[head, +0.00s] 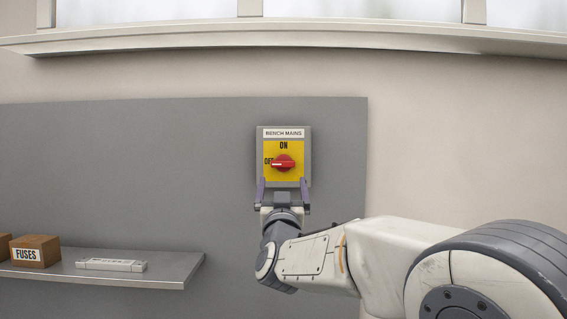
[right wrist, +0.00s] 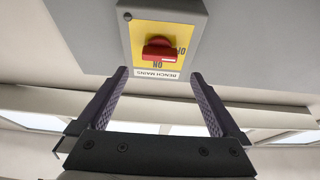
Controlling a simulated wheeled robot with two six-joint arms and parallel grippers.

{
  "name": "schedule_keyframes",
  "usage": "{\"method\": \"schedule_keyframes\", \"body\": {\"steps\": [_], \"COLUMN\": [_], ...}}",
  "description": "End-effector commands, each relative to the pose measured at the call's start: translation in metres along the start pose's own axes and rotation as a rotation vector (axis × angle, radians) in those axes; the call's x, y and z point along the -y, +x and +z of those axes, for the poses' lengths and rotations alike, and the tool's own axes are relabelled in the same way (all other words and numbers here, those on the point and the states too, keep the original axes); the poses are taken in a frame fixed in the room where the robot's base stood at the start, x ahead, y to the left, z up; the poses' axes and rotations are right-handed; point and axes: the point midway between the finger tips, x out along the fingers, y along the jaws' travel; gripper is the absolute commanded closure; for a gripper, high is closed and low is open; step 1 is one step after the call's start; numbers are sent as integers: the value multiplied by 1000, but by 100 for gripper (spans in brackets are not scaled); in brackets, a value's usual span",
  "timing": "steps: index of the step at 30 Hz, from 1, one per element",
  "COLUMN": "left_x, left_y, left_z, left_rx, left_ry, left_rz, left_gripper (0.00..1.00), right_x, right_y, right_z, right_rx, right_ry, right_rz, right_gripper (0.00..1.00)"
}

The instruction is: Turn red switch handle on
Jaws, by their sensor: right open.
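The red switch handle (head: 285,162) sits on a yellow plate in the grey BENCH MAINS switch box (head: 306,150). The handle lies horizontal, its white mark at the left beside the partly covered OFF label; ON is printed above it. My right gripper (head: 283,182) is open and empty, its purple fingers spread upward just below the handle at the box's lower part. In the right wrist view the box appears upside down, with the red handle (right wrist: 158,52) between and beyond the open fingertips (right wrist: 160,74). Contact is not seen. My left gripper is out of view.
The switch box is on a grey wall panel (head: 140,160). A metal shelf (head: 170,275) at the lower left holds a FUSES box (head: 36,251), part of another box and a flat white item (head: 111,265). A window ledge (head: 300,35) runs above. The panel around the box is clear.

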Motion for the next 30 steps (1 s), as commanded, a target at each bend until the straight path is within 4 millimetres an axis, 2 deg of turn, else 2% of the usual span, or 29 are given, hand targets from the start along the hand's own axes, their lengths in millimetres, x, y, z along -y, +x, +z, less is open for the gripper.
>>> {"method": "schedule_keyframes", "body": {"steps": [3,12,18,26,27,29,30], "left_x": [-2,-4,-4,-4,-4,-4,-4], "left_y": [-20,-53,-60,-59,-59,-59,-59], "left_z": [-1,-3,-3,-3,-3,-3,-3], "left_rx": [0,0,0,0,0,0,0], "left_ry": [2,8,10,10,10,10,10], "left_rz": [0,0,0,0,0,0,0], "left_gripper": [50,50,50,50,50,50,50], "right_x": [-1,-1,0,0,0,0,0], "right_y": [25,76,89,89,89,89,89], "right_z": [-4,-3,0,1,1,1,1], "right_rx": [3,4,4,4,4,4,4], "right_ry": [0,0,1,1,1,1,1], "right_rz": [2,-1,-2,-2,-2,-2,-2], "right_gripper": [0,0,0,0,8,31,46]}}
